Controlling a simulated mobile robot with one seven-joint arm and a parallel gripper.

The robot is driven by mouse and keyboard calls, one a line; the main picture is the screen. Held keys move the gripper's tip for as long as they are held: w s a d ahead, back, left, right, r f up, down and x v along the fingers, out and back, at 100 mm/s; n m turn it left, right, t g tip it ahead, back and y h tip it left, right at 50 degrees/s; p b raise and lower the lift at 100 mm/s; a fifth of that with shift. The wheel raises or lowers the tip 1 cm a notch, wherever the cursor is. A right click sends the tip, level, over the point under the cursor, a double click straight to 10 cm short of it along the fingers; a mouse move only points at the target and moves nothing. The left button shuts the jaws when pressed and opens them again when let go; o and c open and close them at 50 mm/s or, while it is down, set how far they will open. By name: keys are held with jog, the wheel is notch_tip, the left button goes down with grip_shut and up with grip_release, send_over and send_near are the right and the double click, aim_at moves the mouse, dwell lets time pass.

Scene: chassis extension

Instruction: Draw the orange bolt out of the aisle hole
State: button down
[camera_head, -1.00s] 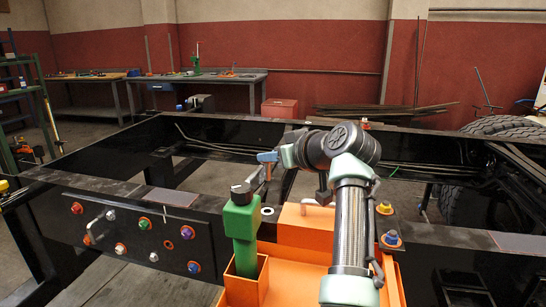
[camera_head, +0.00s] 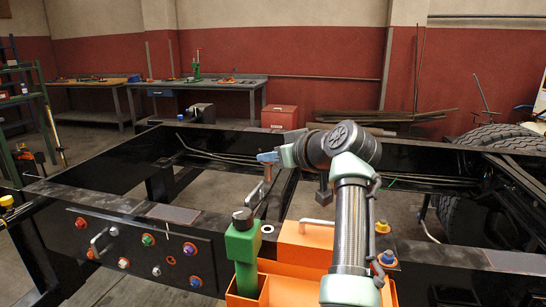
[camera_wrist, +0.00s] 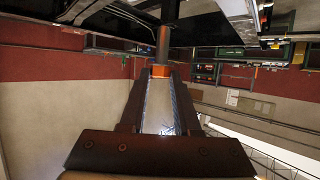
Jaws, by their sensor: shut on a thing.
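My gripper (camera_head: 267,157) is at the end of the bent arm, just above the middle of the head view. In the wrist view its two dark fingers (camera_wrist: 159,72) are shut on the orange bolt (camera_wrist: 160,71). The orange part sits between the fingertips, and a dark shank runs on beyond them. In the head view the bolt (camera_head: 267,173) shows small below the fingers, with a thin dark shank slanting down. The shank's far end meets dark parts in the wrist view; I cannot tell whether it is in a hole.
A black chassis frame (camera_head: 135,205) spans the view. Its side plate (camera_head: 140,240) carries several coloured bolts and a handle. A green tool (camera_head: 242,250) stands in an orange holder by my arm, beside an orange box (camera_head: 305,238). A tyre (camera_head: 475,190) stands at the right.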

notch_tip(320, 180, up, 3)
jog(key=shift+f+p, duration=0.1)
jog(key=shift+p, duration=0.95)
